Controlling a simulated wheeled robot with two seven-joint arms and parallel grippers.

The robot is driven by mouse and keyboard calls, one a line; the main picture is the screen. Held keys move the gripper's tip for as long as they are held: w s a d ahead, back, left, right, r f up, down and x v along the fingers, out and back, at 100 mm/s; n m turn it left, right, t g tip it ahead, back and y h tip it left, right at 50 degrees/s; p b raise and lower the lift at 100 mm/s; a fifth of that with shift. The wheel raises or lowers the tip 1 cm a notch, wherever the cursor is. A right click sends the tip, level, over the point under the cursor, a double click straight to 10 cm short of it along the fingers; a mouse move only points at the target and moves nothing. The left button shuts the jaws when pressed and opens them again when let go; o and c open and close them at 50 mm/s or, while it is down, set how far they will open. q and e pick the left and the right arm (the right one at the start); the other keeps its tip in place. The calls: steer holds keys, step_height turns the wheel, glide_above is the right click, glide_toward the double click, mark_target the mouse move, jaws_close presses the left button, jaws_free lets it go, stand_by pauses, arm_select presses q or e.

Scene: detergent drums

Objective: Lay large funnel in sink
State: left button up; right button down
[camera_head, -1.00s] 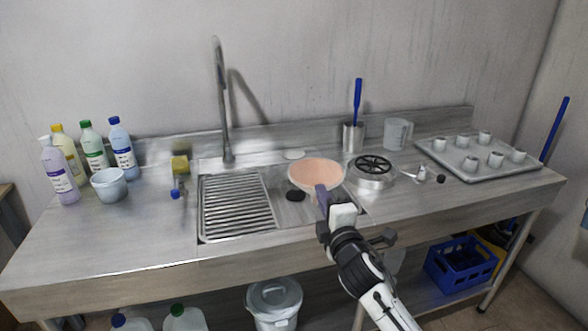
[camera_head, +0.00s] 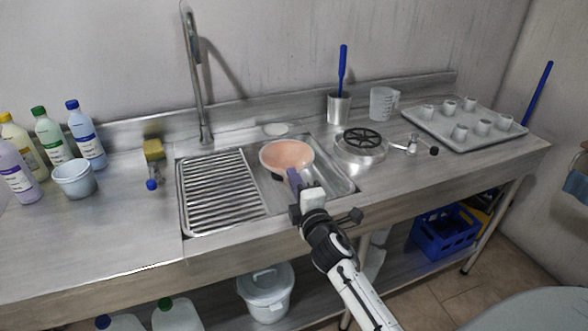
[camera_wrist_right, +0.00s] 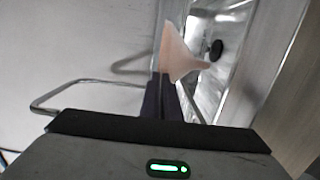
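The large funnel (camera_head: 287,156) is pale pink-orange, with its wide mouth facing up in the head view. It is over the sink basin (camera_head: 335,182), right of the ribbed drainer; I cannot tell whether it touches the basin. My right gripper (camera_head: 296,183) reaches in from the front, its dark purple fingers closed on the funnel's near rim. In the right wrist view, the funnel (camera_wrist_right: 176,55) shows side-on beyond the fingers (camera_wrist_right: 163,90), its narrow spout pointing right toward the dark drain (camera_wrist_right: 215,49). The funnel mostly hides the drain in the head view. My left gripper is not in view.
The faucet (camera_head: 198,90) rises behind the sink. Bottles and a small tub (camera_head: 75,182) stand left.

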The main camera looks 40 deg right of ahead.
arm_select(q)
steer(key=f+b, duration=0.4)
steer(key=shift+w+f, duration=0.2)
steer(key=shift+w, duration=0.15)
arm_select(e)
step_height(320, 180, down, 5)
steer(key=shift+f, duration=0.2)
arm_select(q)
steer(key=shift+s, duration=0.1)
arm_select(e)
steer(key=c, duration=2.5)
jaws_free()
